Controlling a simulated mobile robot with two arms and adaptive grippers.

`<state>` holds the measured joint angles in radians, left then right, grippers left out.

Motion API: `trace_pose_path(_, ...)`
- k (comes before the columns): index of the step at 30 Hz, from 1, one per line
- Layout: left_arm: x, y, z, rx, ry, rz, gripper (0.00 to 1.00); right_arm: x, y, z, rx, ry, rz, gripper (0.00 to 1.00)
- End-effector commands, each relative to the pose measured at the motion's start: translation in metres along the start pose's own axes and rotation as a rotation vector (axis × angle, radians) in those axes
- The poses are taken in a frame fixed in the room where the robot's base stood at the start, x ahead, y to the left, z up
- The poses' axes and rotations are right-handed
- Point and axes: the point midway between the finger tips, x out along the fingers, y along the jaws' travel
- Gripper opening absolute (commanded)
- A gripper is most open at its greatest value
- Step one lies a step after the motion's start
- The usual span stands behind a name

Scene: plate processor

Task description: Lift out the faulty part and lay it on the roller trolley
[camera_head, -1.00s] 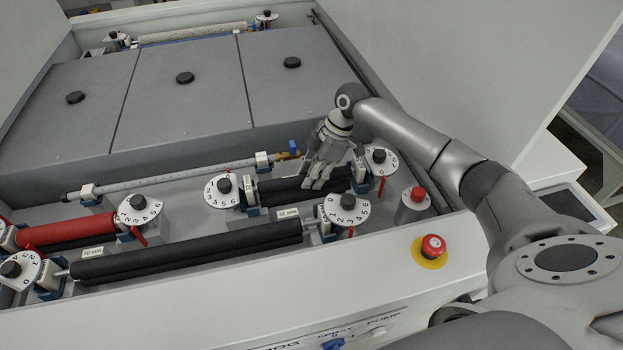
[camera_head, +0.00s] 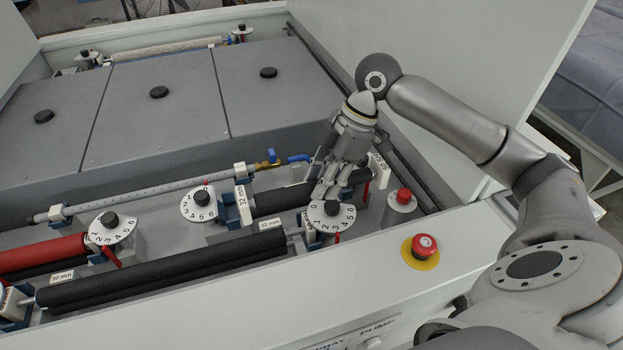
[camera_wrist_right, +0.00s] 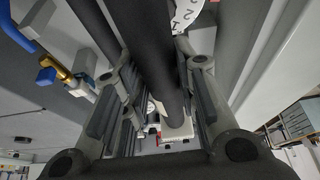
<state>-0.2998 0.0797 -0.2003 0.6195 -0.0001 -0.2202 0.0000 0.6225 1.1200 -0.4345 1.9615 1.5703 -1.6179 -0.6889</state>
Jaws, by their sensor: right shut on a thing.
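My right gripper (camera_head: 328,192) is shut around the middle of a short black roller (camera_head: 285,200) at the right of the machine. The roller has a white end block marked 32 mm (camera_head: 243,205) and another white block at its right end (camera_head: 380,169). It appears raised a little above its bed, but the gap below it is hard to see. In the right wrist view the black roller (camera_wrist_right: 155,50) runs between my fingers, with a white end block (camera_wrist_right: 178,129) beyond. The roller trolley and my left gripper are not in view.
A numbered dial (camera_head: 199,204) stands left of the held roller, another (camera_head: 331,215) in front. A long black roller (camera_head: 160,272) and a red roller (camera_head: 43,256) lie nearer. A spray bar (camera_head: 150,192) runs behind. A tall white panel (camera_head: 450,70) stands at the right.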

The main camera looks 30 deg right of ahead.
Motion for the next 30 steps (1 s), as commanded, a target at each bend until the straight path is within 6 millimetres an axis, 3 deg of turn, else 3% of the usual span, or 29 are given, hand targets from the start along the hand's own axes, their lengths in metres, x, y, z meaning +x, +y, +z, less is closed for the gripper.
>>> trace_pose_path(10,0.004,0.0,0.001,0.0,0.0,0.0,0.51,-0.016,-0.024,0.001,0.0,0.0,0.001,0.0)
trace_pose_path(17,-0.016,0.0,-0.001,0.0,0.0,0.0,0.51,-0.032,-0.026,-0.005,0.0,0.002,0.0,0.0)
trace_pose_path(30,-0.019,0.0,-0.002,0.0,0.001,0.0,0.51,-0.034,-0.025,-0.006,-0.001,0.001,0.001,0.0)
